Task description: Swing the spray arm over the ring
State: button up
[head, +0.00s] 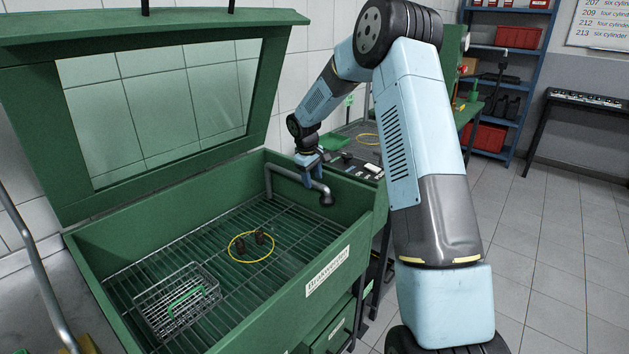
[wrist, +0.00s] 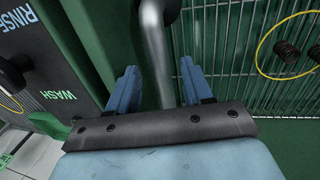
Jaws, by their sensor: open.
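The spray arm (head: 295,179) is a grey bent pipe on the back right of the green wash tank, ending in a dark nozzle (head: 327,198) near the right wall. The yellow ring (head: 251,262) lies on the tank's wire grid around two dark springs (head: 258,237), left of and below the nozzle. My gripper (head: 308,160) is at the tank's back rim, by the pipe. In the wrist view my open blue fingers (wrist: 158,75) stand on either side of the pipe (wrist: 156,40), with gaps visible. Part of the ring (wrist: 262,68) shows at right there.
The tank's raised lid (head: 30,120) with its window stands behind. A wire basket (head: 150,305) with a green handle sits on the grid at the front left. A bench with trays and another yellow ring (head: 368,134) stands behind my arm. The grid around the ring is mostly clear.

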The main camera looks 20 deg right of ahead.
jog(key=shift+d+f, duration=0.1)
jog(key=shift+f, duration=0.55)
jog(key=shift+c, duration=0.2)
grip_shut()
